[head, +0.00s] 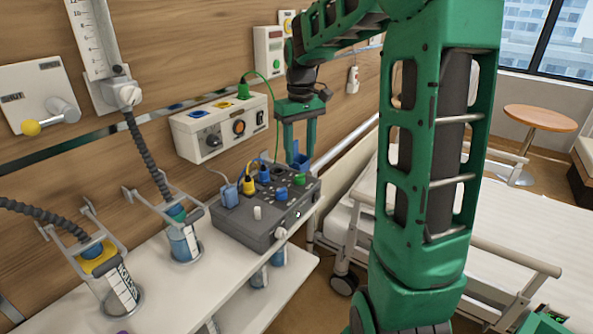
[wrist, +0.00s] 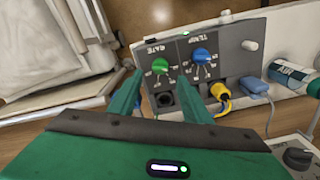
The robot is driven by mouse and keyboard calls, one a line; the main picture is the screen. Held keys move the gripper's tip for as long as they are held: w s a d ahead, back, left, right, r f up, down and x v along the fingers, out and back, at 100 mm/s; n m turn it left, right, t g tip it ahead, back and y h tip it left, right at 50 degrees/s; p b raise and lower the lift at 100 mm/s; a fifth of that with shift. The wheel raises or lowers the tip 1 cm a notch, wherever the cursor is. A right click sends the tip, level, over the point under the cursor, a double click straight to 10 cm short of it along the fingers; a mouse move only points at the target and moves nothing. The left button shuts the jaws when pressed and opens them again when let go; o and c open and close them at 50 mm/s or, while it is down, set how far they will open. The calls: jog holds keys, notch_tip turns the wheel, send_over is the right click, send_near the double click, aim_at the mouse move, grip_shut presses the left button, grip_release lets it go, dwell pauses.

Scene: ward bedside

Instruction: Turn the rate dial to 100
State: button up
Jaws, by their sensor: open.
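The grey control box (head: 240,228) stands on the white shelf in the head view. The green rate dial (head: 299,180) is on its top panel near the right end; the wrist view shows it (wrist: 158,66) under the label RATE. Its small scale numbers and pointer setting are too small to read. My gripper (head: 300,151) is open above the back right part of the box. In the wrist view my gripper (wrist: 160,76) has its two green fingers apart, pointing toward the rate dial, with the dial seen between their tips. Nothing is held, and no contact shows.
A blue TEMP dial (wrist: 202,55) sits beside the rate dial. A yellow plug (wrist: 219,89) and a blue plug (wrist: 253,85) with cables are close by. A white wall unit (head: 191,146) is behind the box. The bed (head: 525,212) is to the right.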

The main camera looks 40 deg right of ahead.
aim_at(299, 174)
jog(key=shift+f, duration=3.05)
jog(key=c, duration=1)
jog(key=shift+a, duration=0.15)
jog(key=shift+c, duration=0.2)
